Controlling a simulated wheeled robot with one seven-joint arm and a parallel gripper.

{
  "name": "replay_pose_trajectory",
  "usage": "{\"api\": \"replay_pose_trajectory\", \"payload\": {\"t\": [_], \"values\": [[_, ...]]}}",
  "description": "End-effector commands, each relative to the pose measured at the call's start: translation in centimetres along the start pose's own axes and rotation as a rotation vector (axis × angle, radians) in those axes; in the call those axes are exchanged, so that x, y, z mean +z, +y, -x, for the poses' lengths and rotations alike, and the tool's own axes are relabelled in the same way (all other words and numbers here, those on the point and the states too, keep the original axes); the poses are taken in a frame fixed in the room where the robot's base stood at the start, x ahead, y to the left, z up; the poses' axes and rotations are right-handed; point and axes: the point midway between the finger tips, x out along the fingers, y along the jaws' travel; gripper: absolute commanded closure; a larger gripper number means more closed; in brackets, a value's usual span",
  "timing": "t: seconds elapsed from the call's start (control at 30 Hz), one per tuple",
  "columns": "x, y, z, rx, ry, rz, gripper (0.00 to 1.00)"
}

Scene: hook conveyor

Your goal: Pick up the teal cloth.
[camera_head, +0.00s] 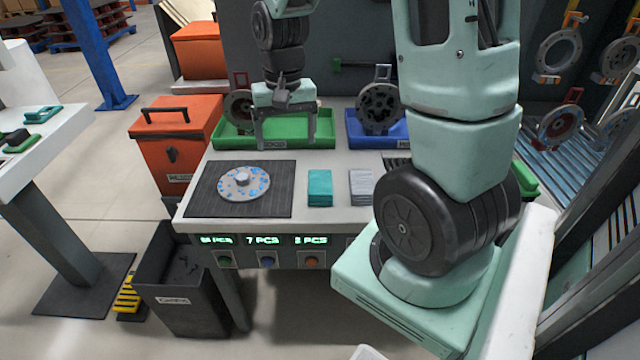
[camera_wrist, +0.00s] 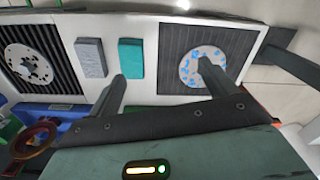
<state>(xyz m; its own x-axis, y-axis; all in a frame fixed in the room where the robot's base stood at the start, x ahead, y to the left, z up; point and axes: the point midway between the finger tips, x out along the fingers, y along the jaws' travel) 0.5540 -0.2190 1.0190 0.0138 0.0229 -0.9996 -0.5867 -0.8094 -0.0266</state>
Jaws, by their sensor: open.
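The teal cloth (camera_head: 320,188) is a small folded rectangle lying flat on the white worktable (camera_head: 338,222), between a black mat and a grey cloth. It also shows in the wrist view (camera_wrist: 131,58), beyond the fingertips and nearest the left one. My gripper (camera_head: 275,132) hangs above the back of the table, in front of the green bin. Its two fingers point down, wide apart and empty. In the wrist view my gripper (camera_wrist: 160,70) shows both dark fingers, with nothing between them. The gripper is apart from the cloth.
A blue-speckled disc (camera_head: 244,184) lies on the black ribbed mat (camera_head: 205,203) left of the cloth. A grey cloth (camera_head: 361,187) lies close on its right. A green bin (camera_head: 326,128) and a blue bin (camera_head: 358,140) with ring-shaped parts stand behind.

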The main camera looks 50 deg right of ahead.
Motion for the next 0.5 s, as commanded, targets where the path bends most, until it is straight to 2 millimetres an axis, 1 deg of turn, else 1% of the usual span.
{"api": "replay_pose_trajectory", "payload": {"t": [0.03,0.1,0.2,0.3,0.37,0.5], "values": [[-1.4,2.5,0.0,0.007,0.000,-0.091,0.15],[-2.7,5.0,-0.1,0.016,0.002,-0.178,0.15],[-3.5,7.2,-0.3,0.023,0.003,-0.254,0.15],[-3.9,8.1,-0.7,0.027,0.004,-0.284,0.15],[-3.9,8.2,-1.5,0.028,0.002,-0.286,0.15],[-3.8,8.3,-4.1,0.028,-0.001,-0.284,0.15]]}}
